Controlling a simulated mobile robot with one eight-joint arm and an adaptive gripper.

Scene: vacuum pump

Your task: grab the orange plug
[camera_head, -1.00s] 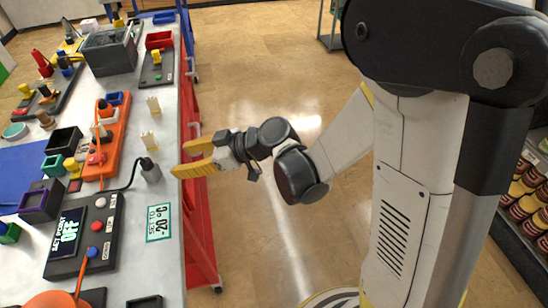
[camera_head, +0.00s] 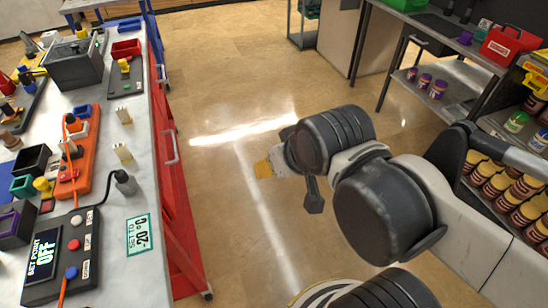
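An orange power strip (camera_head: 77,150) lies on the table at the left, with several things on it. A thin orange cord (camera_head: 66,140) loops up over the strip. I cannot tell clearly which end of it is the orange plug. Another orange cord (camera_head: 62,293) runs down from the dark control box at the bottom left. My gripper (camera_head: 263,169) is over the floor, well to the right of the table and apart from everything on it.
The dark control box (camera_head: 50,262) reads OFF. A red cabinet (camera_head: 180,230) stands below. The floor between is clear.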

